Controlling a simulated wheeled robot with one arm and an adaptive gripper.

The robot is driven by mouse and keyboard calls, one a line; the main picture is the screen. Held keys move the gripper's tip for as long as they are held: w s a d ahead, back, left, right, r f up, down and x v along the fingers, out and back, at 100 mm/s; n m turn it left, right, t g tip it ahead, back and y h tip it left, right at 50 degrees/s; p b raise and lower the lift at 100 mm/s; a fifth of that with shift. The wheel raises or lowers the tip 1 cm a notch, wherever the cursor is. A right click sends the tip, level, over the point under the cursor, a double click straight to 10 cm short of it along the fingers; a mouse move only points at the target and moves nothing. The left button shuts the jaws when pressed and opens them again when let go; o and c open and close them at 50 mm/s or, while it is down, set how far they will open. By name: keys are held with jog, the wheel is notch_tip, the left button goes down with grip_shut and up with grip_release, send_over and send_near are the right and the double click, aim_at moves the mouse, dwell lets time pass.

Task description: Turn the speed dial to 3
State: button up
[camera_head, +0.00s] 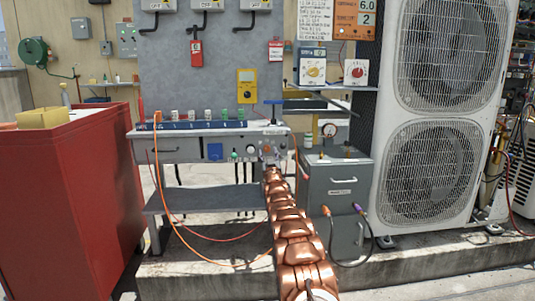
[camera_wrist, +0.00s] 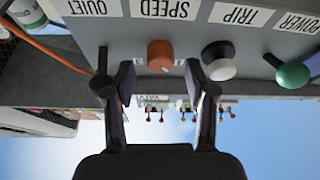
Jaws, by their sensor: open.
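The speed dial (camera_wrist: 160,56) is an orange-brown round knob on the grey panel, beside an upside-down SPEED label (camera_wrist: 168,9) in the wrist view. My gripper (camera_wrist: 160,76) is open and empty. Its two fingers stand apart on either side of the dial, in front of it, with a gap visible to each side. I cannot make out a pointer or numbers on the dial. In the head view my gripper (camera_head: 268,158) is at the right end of the bench's front panel (camera_head: 178,149), and mostly hides the dial.
On the panel, a black-and-white TRIP knob (camera_wrist: 219,61) and a green POWER knob (camera_wrist: 292,74) sit to the right of the dial in the wrist view. A black lever (camera_wrist: 102,84) is close by my left finger. A grey cabinet (camera_head: 337,185) stands right of the bench.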

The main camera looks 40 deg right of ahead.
jog(key=shift+w+d+r+b, duration=0.2)
jog(key=shift+w+d+b, duration=0.15)
jog(key=shift+w, duration=0.2)
jog(key=shift+w+r, duration=0.1)
jog(key=shift+r, duration=0.1)
grip_shut()
dwell(0.4)
